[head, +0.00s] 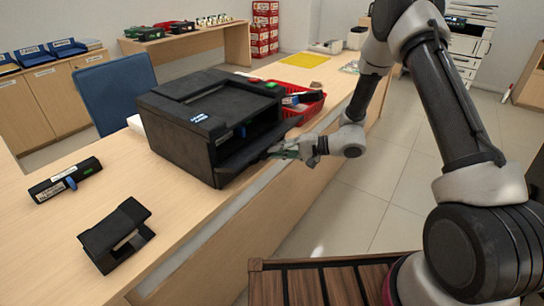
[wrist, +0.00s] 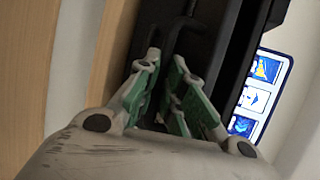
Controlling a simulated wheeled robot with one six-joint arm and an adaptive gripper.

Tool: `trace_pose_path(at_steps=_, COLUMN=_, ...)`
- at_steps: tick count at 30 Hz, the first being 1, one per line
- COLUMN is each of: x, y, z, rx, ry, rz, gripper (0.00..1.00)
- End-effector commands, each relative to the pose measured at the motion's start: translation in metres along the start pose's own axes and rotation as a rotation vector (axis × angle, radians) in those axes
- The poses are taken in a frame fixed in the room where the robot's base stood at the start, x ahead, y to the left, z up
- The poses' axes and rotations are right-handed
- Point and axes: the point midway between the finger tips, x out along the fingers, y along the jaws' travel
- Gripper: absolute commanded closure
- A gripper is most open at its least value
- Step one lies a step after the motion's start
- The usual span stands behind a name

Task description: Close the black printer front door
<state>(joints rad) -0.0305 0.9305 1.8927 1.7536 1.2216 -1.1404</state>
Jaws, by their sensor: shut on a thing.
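The black printer (head: 190,112) stands on the wooden counter. Its front door (head: 258,146) is open, swung down and sticking out toward the counter's front edge, with a dark opening behind it. My gripper (head: 276,152) is at the door's outer edge, shut on it. In the wrist view my gripper (wrist: 168,62) has its green-padded fingers on either side of the dark door (wrist: 183,28); the exact contact is partly hidden by the fingers.
A red basket (head: 312,108) with items stands just behind the printer. A black label-bearing device (head: 66,180) and a black holder (head: 116,236) lie at the left front. A blue chair (head: 115,92) is behind. The floor before the counter is clear.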

Motion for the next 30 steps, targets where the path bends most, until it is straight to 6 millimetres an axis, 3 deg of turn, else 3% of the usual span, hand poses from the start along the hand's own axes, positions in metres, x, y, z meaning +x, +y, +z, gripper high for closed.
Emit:
trace_pose_path(at_steps=15, x=-0.001, y=-0.047, z=-0.001, rx=0.17, ry=-0.005, rz=0.433, gripper=1.0)
trace_pose_path(at_steps=30, x=0.014, y=-0.082, z=-0.007, rx=0.174, ry=-0.006, rz=0.424, gripper=1.0)
